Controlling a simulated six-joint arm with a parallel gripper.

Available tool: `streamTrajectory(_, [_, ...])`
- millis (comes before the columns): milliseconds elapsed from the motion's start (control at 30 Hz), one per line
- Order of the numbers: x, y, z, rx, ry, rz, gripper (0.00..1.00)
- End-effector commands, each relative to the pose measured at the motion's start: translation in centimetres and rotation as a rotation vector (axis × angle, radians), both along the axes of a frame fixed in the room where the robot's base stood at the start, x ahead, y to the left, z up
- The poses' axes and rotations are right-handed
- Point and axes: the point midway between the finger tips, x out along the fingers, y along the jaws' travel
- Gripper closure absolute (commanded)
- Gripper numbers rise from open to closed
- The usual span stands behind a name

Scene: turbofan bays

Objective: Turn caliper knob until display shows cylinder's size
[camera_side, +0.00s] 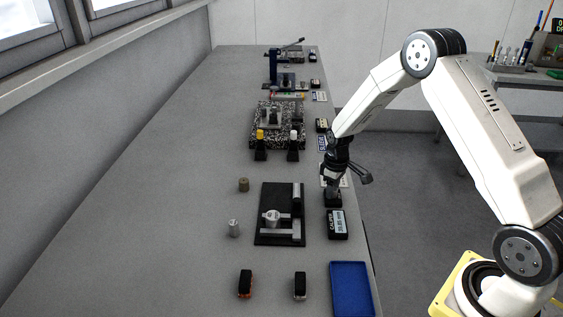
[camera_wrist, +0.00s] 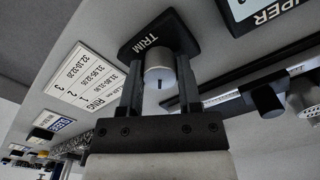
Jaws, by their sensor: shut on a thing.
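My gripper (camera_side: 333,190) points down at the small dark knob block beside the caliper, at the right of the bench. In the wrist view my gripper (camera_wrist: 160,78) has its two fingers on either side of a grey round knob (camera_wrist: 159,84), shut on it. The knob stands on a black plate marked TRIM (camera_wrist: 150,31). The caliper display (camera_side: 338,222) is a black box with a lit screen; its digits are too small to read surely. The caliper (camera_side: 297,208) lies on a black board (camera_side: 268,200), with a metal cylinder (camera_side: 272,216) at its jaws.
A grey cylinder (camera_side: 234,228) and a brownish cylinder (camera_side: 244,185) stand left of the board. A blue tray (camera_side: 351,288) lies at the front right. A white ring-size card (camera_wrist: 84,80) lies beside the knob. The bench's left side is clear.

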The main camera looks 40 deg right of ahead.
Motion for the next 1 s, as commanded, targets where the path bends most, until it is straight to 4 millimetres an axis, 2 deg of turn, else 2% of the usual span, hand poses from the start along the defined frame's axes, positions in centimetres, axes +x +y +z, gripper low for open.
streamTrajectory(600, [0.13, -0.01, 0.07, 0.0, -0.004, -0.577, 1.0])
streamTrajectory(1000, [0.14, -0.03, 0.08, 0.0, -0.004, -0.819, 1.0])
